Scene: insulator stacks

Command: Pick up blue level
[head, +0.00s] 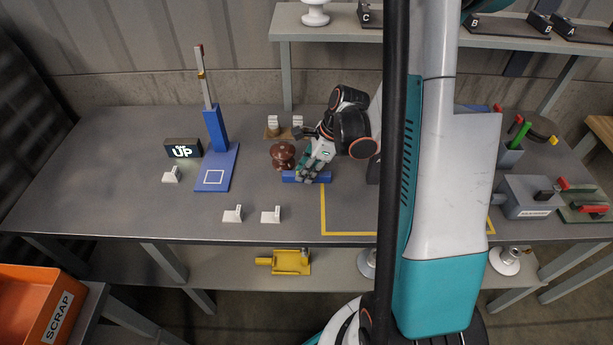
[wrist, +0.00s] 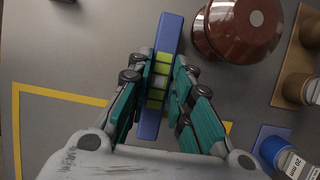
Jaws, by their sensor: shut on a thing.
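The blue level (head: 306,177) is a short blue bar on the grey table, just in front of a brown insulator. In the wrist view the blue level (wrist: 170,32) runs up the picture between my fingers, with green and pale vial parts at its middle. My gripper (head: 312,172) is shut on the level's middle, one finger on each side. In the wrist view my gripper (wrist: 160,85) hides part of the level's sides. I cannot tell whether the level touches the table or is slightly above it.
The brown insulator (head: 283,155) stands close beside the level. A blue stand with an upright post (head: 215,130) is to the left. A yellow taped outline (head: 345,233) marks the table.

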